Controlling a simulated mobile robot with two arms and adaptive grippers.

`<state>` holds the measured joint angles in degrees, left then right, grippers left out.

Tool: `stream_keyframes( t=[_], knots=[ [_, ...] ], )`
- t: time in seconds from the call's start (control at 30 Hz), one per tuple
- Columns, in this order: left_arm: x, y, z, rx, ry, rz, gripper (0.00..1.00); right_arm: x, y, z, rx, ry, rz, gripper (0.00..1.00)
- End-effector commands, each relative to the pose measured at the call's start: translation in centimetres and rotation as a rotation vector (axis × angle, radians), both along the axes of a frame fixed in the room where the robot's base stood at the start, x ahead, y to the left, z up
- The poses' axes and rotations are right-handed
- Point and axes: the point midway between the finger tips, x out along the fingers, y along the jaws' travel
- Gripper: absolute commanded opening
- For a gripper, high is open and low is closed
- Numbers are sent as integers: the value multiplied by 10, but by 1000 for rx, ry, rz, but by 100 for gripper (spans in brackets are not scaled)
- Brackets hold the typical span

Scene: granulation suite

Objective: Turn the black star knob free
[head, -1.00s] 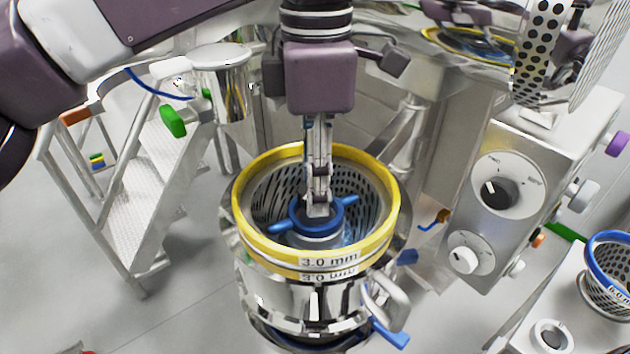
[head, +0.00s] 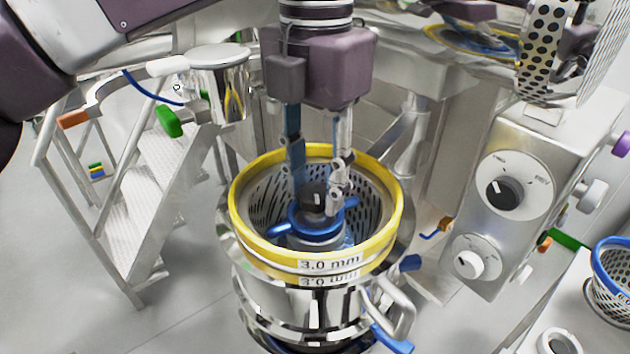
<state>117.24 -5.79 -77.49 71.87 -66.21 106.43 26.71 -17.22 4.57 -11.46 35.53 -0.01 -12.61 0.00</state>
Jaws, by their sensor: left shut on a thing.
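The black star knob (head: 315,196) sits at the centre of the sieve basket, above a blue winged hub (head: 302,222). The basket has a perforated metal wall and a yellow rim (head: 238,210) labelled 3.0 mm. My left gripper (head: 318,190) reaches down into the basket from above, one finger on each side of the knob, shut on it. The fingers cover the knob's sides. My right gripper is not in view.
A steel control box (head: 500,200) with a black dial stands at the right. A perforated basket with a blue rim (head: 598,262) is at the lower right. Metal steps (head: 150,205) stand at the left. A handle with blue lever (head: 393,338) juts from the housing.

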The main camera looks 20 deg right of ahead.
Motion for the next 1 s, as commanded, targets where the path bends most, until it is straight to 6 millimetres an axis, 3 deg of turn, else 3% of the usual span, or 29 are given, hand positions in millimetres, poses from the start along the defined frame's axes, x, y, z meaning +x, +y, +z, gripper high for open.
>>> stream_keyframes(
  t=[0.67,0.7,0.83,1.0],
  knots=[
    [1,-1,3,-7,-4,61,9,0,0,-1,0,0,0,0],
    [1,-1,3,-7,-4,61,37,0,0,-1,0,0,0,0],
    [1,0,2,-4,-3,60,51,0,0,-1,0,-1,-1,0],
    [1,0,1,-2,-2,58,51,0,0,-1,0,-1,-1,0]
  ],
)
